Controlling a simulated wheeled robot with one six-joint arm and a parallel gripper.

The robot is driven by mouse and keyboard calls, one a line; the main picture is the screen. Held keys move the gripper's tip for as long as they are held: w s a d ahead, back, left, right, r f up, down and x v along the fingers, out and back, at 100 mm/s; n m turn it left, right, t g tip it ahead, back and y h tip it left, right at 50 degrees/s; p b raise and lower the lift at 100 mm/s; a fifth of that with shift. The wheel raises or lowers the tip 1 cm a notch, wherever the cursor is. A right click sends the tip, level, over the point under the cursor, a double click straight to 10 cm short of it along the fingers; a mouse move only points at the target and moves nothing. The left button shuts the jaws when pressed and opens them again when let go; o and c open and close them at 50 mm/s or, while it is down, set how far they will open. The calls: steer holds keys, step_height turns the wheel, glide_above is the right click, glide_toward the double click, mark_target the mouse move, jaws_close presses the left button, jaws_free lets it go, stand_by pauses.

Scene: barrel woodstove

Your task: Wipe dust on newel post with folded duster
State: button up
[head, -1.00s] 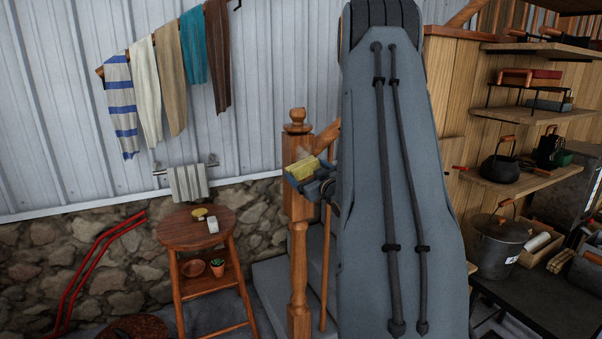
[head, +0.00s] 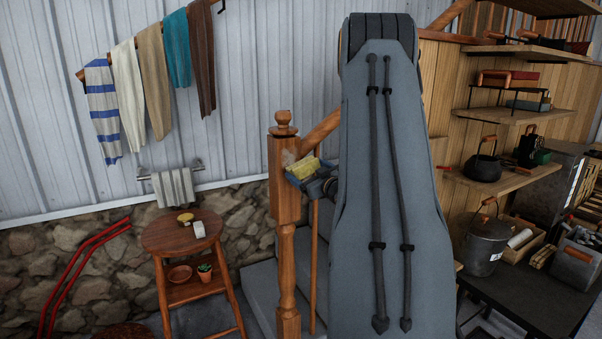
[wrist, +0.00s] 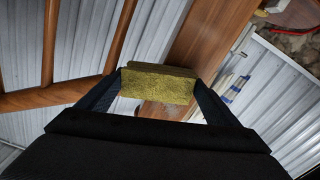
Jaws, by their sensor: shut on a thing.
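The wooden newel post (head: 284,190) stands left of my arm in the head view, with a turned finial on top. A pale greyish dust patch (head: 289,157) shows on its upper block. My gripper (head: 309,178) is shut on the folded yellow duster (head: 304,170), close to that block; I cannot tell whether they touch. In the wrist view the duster (wrist: 158,86) sits between both fingers, in front of the post's brown wood (wrist: 205,50). A bit of pale dust (wrist: 150,108) shows just below the duster there.
A wooden stool (head: 180,232) with small items stands left of the post. Cloths (head: 150,85) hang from a rail on the metal wall. Shelves (head: 515,115) with pots and a dark table (head: 535,300) are on the right. A handrail (head: 320,135) runs behind the post.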

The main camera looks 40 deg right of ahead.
mark_target(308, 163)
steer(key=shift+d, duration=0.2)
steer(key=shift+r+p, duration=0.55)
steer(key=shift+r, duration=0.6)
steer(key=shift+w+a+f+b, duration=0.15)
steer(key=shift+w+a, duration=0.15)
steer(key=shift+a, duration=1.2)
steer(key=shift+w+a+r+b, duration=0.15)
steer(key=shift+w+a, duration=0.15)
steer(key=shift+a, duration=1.15)
steer(key=shift+w+a+f, duration=0.1)
steer(key=shift+w+a, duration=0.15)
steer(key=shift+a, duration=0.45)
steer(key=shift+w+a, duration=0.2)
steer(key=shift+a, duration=0.45)
steer(key=shift+r+p, duration=0.4)
steer(key=shift+r, duration=0.75)
steer(key=shift+s+d, duration=0.2)
steer(key=shift+d, duration=0.75)
steer(key=shift+s+d, duration=0.2)
steer(key=shift+d, duration=0.7)
steer(key=shift+s+d+f, duration=0.1)
steer(key=shift+s+d, duration=0.15)
steer(key=shift+d, duration=0.55)
steer(key=shift+s+d+r, duration=0.1)
steer(key=shift+s+d, duration=0.15)
steer(key=shift+d, duration=0.6)
steer(key=shift+s+d+f, duration=0.1)
steer(key=shift+s+d, duration=0.15)
steer(key=shift+d, duration=0.55)
